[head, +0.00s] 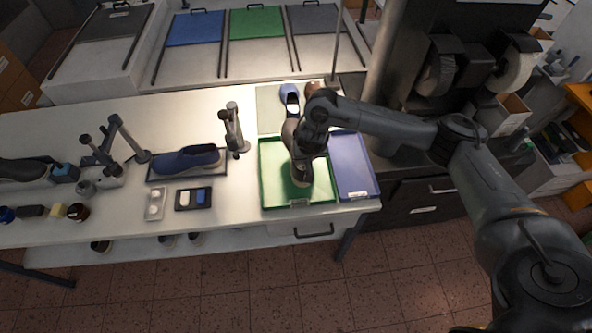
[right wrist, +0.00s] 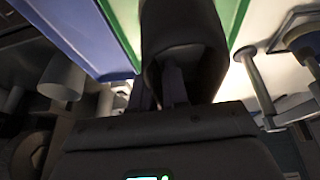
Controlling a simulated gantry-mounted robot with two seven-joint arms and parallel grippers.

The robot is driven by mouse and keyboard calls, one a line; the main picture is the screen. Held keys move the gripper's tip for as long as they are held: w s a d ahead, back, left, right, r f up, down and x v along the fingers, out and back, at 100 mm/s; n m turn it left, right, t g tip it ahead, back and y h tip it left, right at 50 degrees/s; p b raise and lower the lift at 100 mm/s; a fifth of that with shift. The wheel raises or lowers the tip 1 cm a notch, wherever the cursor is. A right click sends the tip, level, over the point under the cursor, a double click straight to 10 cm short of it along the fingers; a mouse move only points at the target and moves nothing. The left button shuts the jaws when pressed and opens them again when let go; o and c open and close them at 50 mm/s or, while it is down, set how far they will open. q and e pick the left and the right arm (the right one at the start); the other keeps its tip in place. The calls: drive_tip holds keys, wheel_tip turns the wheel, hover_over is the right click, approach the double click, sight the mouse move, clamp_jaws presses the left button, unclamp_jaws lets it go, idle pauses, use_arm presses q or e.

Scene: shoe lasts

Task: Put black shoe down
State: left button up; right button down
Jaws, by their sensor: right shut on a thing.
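My right gripper (head: 305,150) is shut on the black shoe (head: 302,174), which shows below it over the green tray (head: 270,195). The shoe points lengthwise along the tray, partly hidden by the gripper and wrist. I cannot tell whether its sole touches the tray floor. In the right wrist view the fingers (right wrist: 173,88) grip at the opening of the black shoe (right wrist: 186,25), with green and blue trays behind it. My left gripper is not in view.
A blue tray (head: 357,170) lies right of the green one. Behind are a blue shoe (head: 290,99) and a brown shoe (head: 312,88). A clamp stand (head: 233,130) and another blue shoe (head: 185,160) stand to the left. The tray's left part is clear.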

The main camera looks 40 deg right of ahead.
drive_tip(key=s+f+p, duration=0.1)
drive_tip(key=s+f, duration=0.1)
drive_tip(key=s, duration=0.1)
drive_tip(key=b, duration=0.4)
hover_over(287, 186)
wheel_tip(287, 186, down, 8)
wheel_tip(287, 186, down, 2)
drive_tip(key=shift+a+f+b, duration=0.1)
drive_tip(key=shift+f+b, duration=0.05)
drive_tip(key=shift+b, duration=0.45)
drive_tip(key=shift+f, duration=0.6)
drive_tip(key=c, duration=1.1)
unclamp_jaws()
drive_tip(key=shift+f, duration=0.15)
